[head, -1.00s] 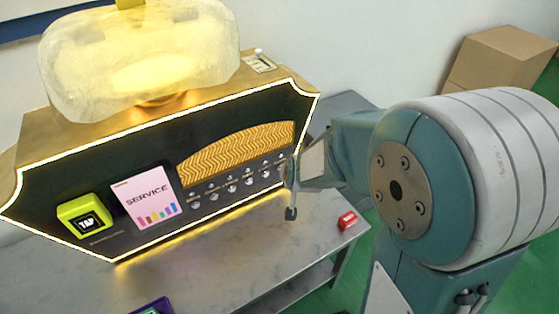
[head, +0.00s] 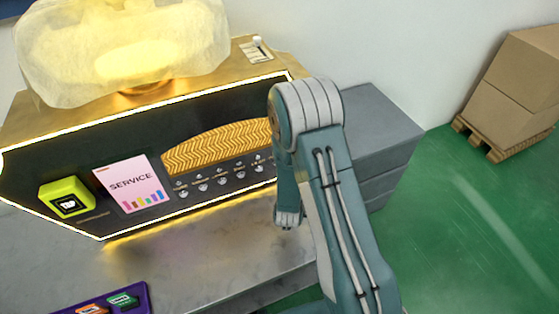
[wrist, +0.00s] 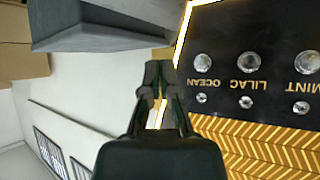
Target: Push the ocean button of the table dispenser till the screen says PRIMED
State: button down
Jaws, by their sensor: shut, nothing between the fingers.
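The table dispenser (head: 100,160) is a dark-fronted box with a glowing edge. In the wrist view its panel carries upside-down labels OCEAN, LILAC and MINT, each between a large and a small silver button. The large ocean button (wrist: 202,62) is the leftmost there, nearest the panel edge; in the head view my arm seems to hide it. My gripper (wrist: 160,72) is shut and empty, its tips left of the ocean button, over the panel's edge in the picture. I cannot tell the depth gap. The pink-white screen (head: 130,183) reads SERVICE above coloured bars.
A yellow TAP reader (head: 67,202) is left of the screen. A purple tray (head: 65,309) with small cards lies on the grey table (head: 215,255). A grey cabinet (head: 375,135) stands right of the dispenser. Cardboard boxes (head: 515,75) are farther right on a pallet.

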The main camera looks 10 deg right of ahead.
jog(key=shift+a+f, duration=0.15)
jog(key=shift+f, duration=0.25)
jog(key=shift+a, duration=0.1)
jog(key=shift+w, duration=0.1)
jog(key=w+a, duration=0.1)
jog(key=w, duration=0.7)
jog(key=shift+w+a, duration=0.2)
jog(key=shift+w, duration=0.1)
dwell(1.1)
jog(key=shift+w+a+r, duration=0.1)
jog(key=shift+w, duration=0.2)
